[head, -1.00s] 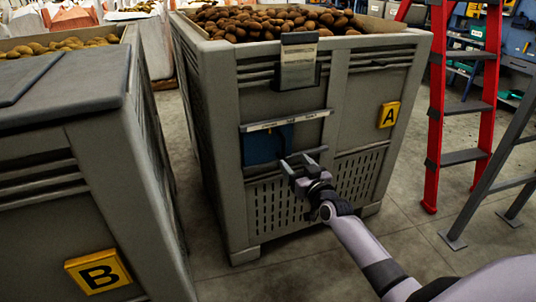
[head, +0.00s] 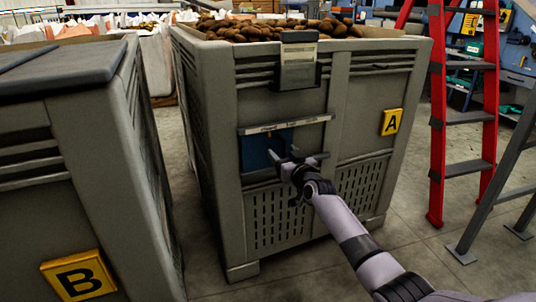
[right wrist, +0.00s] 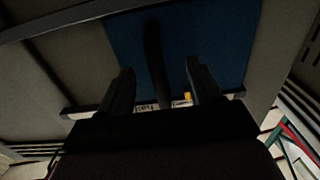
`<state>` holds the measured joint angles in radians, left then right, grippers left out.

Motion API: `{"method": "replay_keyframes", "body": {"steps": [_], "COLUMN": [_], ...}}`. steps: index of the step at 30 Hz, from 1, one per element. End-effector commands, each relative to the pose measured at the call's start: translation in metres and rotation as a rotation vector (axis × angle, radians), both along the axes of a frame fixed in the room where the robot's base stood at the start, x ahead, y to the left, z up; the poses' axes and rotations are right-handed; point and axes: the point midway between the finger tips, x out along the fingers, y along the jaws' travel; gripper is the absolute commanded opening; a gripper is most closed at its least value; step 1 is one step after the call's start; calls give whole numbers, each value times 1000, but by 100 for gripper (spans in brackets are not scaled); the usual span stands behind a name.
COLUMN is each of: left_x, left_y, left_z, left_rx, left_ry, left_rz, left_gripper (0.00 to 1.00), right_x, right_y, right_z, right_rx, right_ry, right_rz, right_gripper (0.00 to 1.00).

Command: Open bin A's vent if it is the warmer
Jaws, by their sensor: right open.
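Bin A (head: 285,100), a grey slatted crate heaped with brown potatoes, stands in the middle of the head view with its yellow A plate (head: 391,122). On its front is a blue vent panel (head: 255,152) under a pale lettered strip (head: 285,125), too small to read. My right gripper (head: 297,158) is open in front of the panel, partly covering it. In the right wrist view the blue panel (right wrist: 215,40) lies beyond the fingers, with a narrow dark bar or shadow (right wrist: 156,60) between them. Contact cannot be told. My left gripper is not in view.
Bin B (head: 35,215) stands close on the left with its yellow plate (head: 78,275). A grey box with a pale label (head: 299,60) hangs on bin A's upper front. A red ladder (head: 437,140) and a grey metal frame (head: 490,200) stand at right. Floor shows between.

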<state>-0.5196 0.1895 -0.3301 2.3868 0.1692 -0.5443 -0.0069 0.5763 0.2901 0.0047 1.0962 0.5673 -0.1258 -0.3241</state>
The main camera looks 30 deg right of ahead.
Motion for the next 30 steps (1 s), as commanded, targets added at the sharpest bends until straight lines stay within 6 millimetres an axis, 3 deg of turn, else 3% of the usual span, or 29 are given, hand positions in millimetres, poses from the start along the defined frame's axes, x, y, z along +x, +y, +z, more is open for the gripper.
{"method": "replay_keyframes", "body": {"steps": [1,2,7,14,30], "left_x": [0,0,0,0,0], "left_y": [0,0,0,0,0], "left_z": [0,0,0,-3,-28], "left_rx": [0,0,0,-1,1], "left_ry": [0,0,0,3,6], "left_rz": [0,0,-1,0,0], "left_gripper": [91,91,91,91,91], "right_x": [0,0,0,-1,-4], "right_y": [0,0,0,-3,-41], "right_z": [0,0,0,-1,-1], "right_rx": [0,0,0,-1,-2], "right_ry": [0,0,0,-1,-2], "right_rz": [0,0,0,-1,-2], "right_gripper": [64,57,2,0,0]}}
